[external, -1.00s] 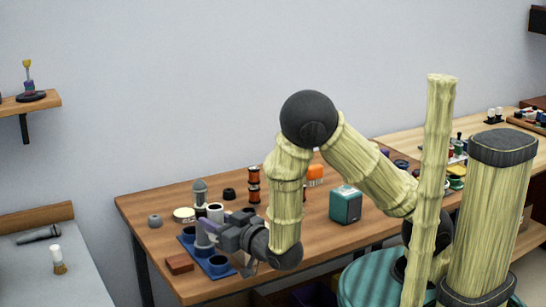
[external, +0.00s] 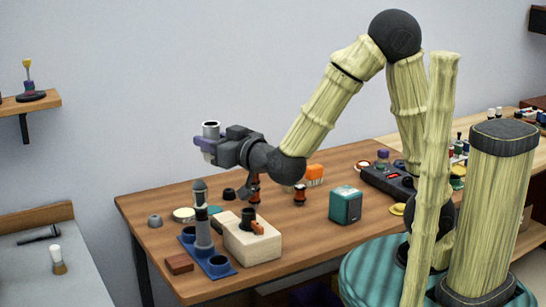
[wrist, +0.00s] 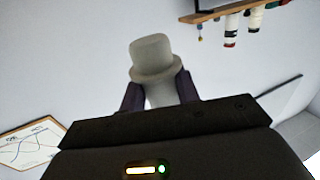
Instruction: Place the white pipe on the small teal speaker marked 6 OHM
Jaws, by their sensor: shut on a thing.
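My gripper (external: 207,145) is raised above the left part of the wooden table, shut on the white pipe (external: 211,130). In the wrist view the pipe (wrist: 152,62) is pale grey-white with a wider collar, standing out beyond the two dark fingers of my gripper (wrist: 159,92). The fingers hide its lower part. A small teal speaker (external: 346,206) stands on the table to the right of my gripper, well apart from the pipe. Its marking is too small to read.
A blue tray (external: 217,263) holding a grey post and a pale box (external: 252,240) with a black cylinder stand below my gripper. Orange-and-black spools (external: 300,193) and a dark device (external: 386,180) stand near the speaker. Bare wood lies in front of the speaker.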

